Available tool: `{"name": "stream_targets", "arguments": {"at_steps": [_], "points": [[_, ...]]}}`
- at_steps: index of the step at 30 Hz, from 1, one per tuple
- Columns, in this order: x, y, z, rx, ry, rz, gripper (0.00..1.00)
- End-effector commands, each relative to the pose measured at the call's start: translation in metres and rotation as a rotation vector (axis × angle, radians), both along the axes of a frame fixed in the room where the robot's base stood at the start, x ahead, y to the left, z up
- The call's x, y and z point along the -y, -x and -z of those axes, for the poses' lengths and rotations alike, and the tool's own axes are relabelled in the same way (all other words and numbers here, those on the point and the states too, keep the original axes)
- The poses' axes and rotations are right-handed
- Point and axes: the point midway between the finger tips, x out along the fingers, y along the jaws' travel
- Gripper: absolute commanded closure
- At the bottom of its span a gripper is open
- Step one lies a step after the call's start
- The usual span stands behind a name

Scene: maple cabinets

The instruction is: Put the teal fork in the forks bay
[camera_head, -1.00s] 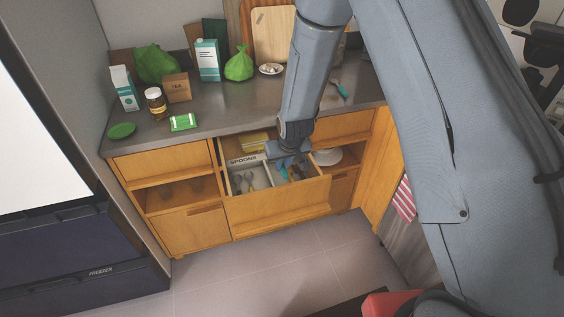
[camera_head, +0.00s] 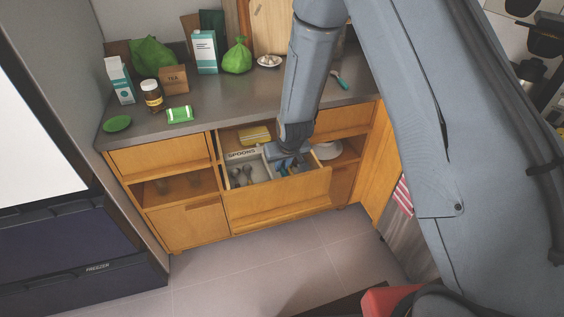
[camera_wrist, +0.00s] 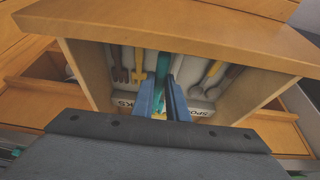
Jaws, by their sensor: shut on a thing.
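The teal fork (camera_wrist: 162,66) shows as a teal handle between my gripper's fingers (camera_wrist: 164,98) in the wrist view. My gripper is shut on it, low inside the open drawer (camera_head: 280,192). The fork's far end is hidden by the fingers. The forks bay (camera_wrist: 127,88) is on the left in the wrist view, with a partly hidden label ending in KS and other forks (camera_wrist: 117,66) lying in it. The teal handle is over this bay's side nearest the spoons. Whether it touches the bay floor cannot be told.
The spoons bay (camera_head: 257,177) holds several spoons and has a SPOONS label (camera_head: 242,154). A yellow item (camera_head: 255,135) lies behind the drawer bays. A teal-handled utensil (camera_head: 339,81) lies on the counter. The drawer walls stand close around my gripper.

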Motion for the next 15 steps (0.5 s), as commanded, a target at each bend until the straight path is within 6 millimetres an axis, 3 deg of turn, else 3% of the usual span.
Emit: {"name": "stream_targets", "arguments": {"at_steps": [15], "points": [[0.000, 0.000, 0.048, 0.000, 0.000, 0.000, 1.00]]}}
